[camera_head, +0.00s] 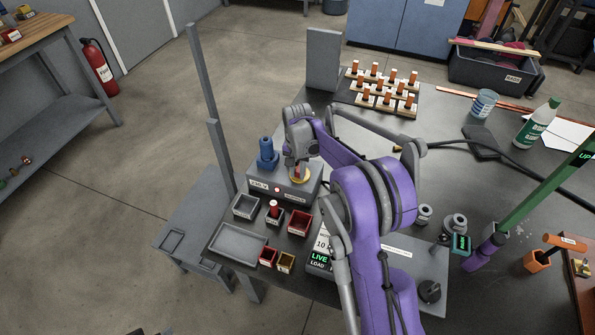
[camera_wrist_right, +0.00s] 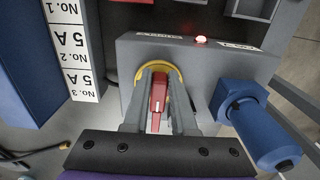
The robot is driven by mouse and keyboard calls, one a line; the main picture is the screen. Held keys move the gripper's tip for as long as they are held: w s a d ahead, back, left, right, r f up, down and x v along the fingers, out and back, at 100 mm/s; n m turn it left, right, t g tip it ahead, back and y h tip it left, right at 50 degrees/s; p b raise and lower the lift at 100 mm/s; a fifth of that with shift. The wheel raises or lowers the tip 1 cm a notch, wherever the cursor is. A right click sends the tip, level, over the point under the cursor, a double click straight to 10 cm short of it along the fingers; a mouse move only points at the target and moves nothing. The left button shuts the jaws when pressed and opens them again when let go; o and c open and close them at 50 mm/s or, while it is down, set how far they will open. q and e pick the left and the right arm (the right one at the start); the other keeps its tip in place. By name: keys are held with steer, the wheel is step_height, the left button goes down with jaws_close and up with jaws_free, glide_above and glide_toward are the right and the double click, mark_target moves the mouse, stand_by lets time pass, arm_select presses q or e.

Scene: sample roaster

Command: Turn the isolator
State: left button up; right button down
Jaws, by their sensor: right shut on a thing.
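The isolator is a grey box (camera_head: 258,191) with a red handle on a yellow disc (camera_head: 301,178) on its top. It also shows in the right wrist view, where the red handle (camera_wrist_right: 158,95) stands between the fingers with the yellow disc (camera_wrist_right: 180,75) around its base. My right gripper (camera_head: 297,168) reaches down over the box and is shut on the red handle. A small red light (camera_wrist_right: 201,41) glows on the box beside the labels. A blue plug (camera_head: 267,150) stands on the box's far left; it is large in the wrist view (camera_wrist_right: 250,120). My left gripper is not in view.
Small trays and bins (camera_head: 247,206) stand in front of the box. A panel marked LIVE (camera_head: 319,258) is at the right of them. Rows of orange-handled pieces (camera_head: 385,84) stand behind. A bottle (camera_head: 537,124) and cup (camera_head: 483,103) are at the far right.

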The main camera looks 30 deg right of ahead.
mark_target(306, 175)
steer(key=shift+n, duration=0.4)
steer(key=n, duration=0.2)
steer(key=n+b, duration=0.1)
steer(key=shift+s+d, duration=0.25)
steer(key=shift+d, duration=0.1)
steer(key=n, duration=0.2)
steer(key=d+n, duration=0.1)
steer(key=n, duration=0.2)
steer(key=shift+s, duration=0.15)
steer(key=n, duration=0.4)
steer(key=shift+d+n+b, duration=0.3)
steer(key=shift+d+b, duration=0.05)
steer(key=shift+d, duration=0.05)
steer(key=shift+w+d+n, duration=0.15)
steer(key=shift+d+n, duration=0.05)
steer(key=shift+n, duration=0.9)
steer(key=shift+w+d+n, duration=0.15)
steer(key=shift+n, duration=0.95)
steer(key=c, duration=0.7)
jaws_free()
